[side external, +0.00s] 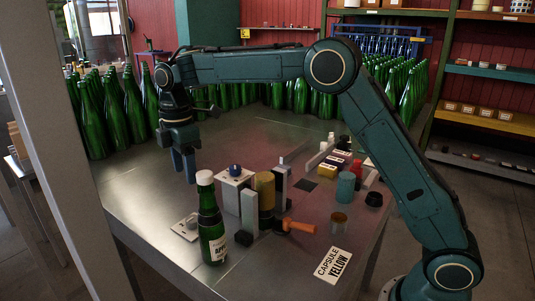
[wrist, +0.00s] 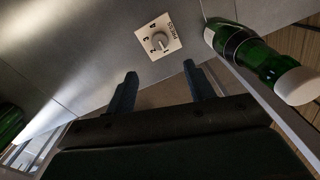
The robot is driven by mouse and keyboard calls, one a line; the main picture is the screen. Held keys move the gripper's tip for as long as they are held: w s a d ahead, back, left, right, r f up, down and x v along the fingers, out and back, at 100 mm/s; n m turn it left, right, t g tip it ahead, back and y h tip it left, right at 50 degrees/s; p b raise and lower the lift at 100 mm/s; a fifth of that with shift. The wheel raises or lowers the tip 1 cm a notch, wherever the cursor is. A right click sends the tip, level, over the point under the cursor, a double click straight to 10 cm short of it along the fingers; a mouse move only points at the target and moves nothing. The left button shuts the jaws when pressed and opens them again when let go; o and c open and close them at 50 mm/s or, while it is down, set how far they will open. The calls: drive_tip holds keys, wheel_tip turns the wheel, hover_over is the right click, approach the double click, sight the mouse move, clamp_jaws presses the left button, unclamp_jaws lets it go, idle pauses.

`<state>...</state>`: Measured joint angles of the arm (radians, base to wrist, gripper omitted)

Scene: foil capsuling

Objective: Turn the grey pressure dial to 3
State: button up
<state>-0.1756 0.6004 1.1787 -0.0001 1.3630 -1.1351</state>
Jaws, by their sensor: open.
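The grey pressure dial (wrist: 159,40) sits on a pale square plate with small numbers and a "PRESS" label. In the side external view the dial's plate (side external: 186,226) lies flat near the table's front left edge, left of a green bottle. The dial's exact setting is too small to read surely. My gripper (side external: 184,166) points down above the table, behind the dial and clear of it. In the wrist view the two fingers of my gripper (wrist: 160,82) are apart with nothing between them, and the dial lies beyond their tips.
A green bottle with a white cap (side external: 209,220) stands close right of the dial. A white block with a blue knob (side external: 235,180) and an orange-handled tool (side external: 295,226) are farther right. A "CAPSULE YELLOW" card (side external: 333,265) lies in front. Many green bottles (side external: 92,120) line the back.

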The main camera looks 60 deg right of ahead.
sight(192, 218)
wheel_tip(192, 218, down, 13)
drive_tip(key=shift+f, duration=0.2)
idle(0.6)
drive_tip(key=c, duration=1)
drive_tip(key=shift+o, duration=0.2)
